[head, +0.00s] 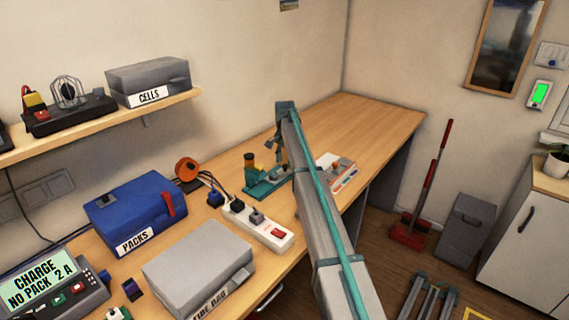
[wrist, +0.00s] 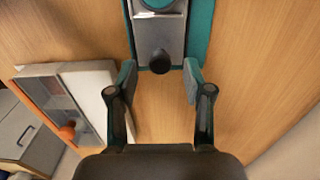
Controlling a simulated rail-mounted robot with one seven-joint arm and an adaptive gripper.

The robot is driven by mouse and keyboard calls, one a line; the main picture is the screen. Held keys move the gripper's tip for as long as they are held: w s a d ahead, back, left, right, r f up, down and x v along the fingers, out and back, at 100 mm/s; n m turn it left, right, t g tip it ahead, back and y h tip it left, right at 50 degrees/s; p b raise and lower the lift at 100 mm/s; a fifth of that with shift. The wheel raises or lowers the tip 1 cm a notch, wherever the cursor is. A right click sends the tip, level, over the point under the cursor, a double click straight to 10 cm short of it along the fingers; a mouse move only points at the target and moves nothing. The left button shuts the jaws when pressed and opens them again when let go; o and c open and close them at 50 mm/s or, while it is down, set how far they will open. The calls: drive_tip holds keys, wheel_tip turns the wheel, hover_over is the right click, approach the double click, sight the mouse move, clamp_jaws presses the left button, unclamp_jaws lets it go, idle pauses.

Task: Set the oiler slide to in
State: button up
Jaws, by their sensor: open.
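In the wrist view the oiler slide shows at the top centre as a grey plate (wrist: 146,38) with a round black knob (wrist: 160,61) at its near end, on a teal base (wrist: 202,30). My gripper (wrist: 160,80) is open and empty, its two fingers on either side of the line of the knob. I cannot tell the height gap between the fingers and the knob. In the head view the teal base (head: 262,189) lies on the bench, with a yellow and dark upright part (head: 251,163) at its left end. My arm hides part of it, and the slide's setting is unclear.
A white panel with an orange knob (head: 336,164) lies right of the teal base, also in the wrist view (wrist: 68,131). A power strip (head: 262,226), blue packs box (head: 137,213) and grey case (head: 197,258) stand nearer. The far bench (head: 365,120) is clear.

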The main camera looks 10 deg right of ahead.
drive_tip(key=shift+f, duration=1.25)
drive_tip(key=shift+c, duration=0.4)
clamp_jaws()
